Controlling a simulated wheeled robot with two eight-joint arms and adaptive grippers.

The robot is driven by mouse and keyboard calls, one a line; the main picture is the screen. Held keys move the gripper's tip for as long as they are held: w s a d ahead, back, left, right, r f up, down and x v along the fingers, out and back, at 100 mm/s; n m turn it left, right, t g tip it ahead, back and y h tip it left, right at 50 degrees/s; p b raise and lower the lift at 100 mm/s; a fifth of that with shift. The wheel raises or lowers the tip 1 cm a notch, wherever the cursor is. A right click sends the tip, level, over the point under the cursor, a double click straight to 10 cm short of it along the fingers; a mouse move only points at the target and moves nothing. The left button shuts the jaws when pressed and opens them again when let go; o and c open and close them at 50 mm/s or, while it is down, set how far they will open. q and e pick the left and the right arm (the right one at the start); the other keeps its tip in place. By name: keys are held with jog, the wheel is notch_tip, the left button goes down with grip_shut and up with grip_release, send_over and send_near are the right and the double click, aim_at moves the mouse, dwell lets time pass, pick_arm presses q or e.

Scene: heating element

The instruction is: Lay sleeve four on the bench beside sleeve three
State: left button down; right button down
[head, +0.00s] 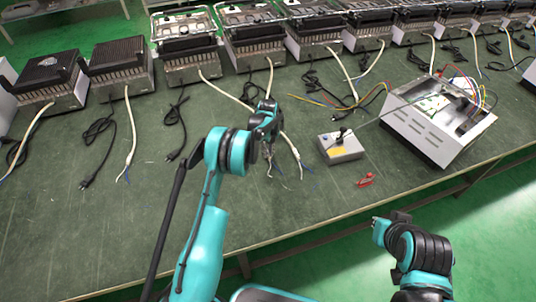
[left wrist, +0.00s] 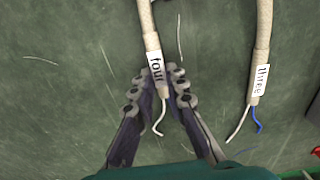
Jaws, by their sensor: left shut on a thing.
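Sleeve four (left wrist: 155,60) is a beige cable sleeve with a white label reading "four" and a bare white wire end, in the middle of the left wrist view. My left gripper (left wrist: 156,84) is shut on it near the label; it shows in the head view (head: 268,146) over the bench, where the arm partly hides the sleeve. Sleeve three (left wrist: 261,50), labelled "three", lies to the right, apart from sleeve four, with a white and a blue wire end. My right gripper (head: 380,229) is off the bench's front edge, its jaws unclear.
The green bench (head: 105,230) has free room at the front left. A grey control box (head: 340,148), a small red part (head: 366,180) and an open metal case (head: 432,125) stand to the right. Several heater units with cords line the back.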

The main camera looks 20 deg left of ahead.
pick_arm(q)
jog(key=shift+f, duration=0.15)
jog(key=c, duration=1.5)
grip_release()
jog(key=shift+c, duration=0.2)
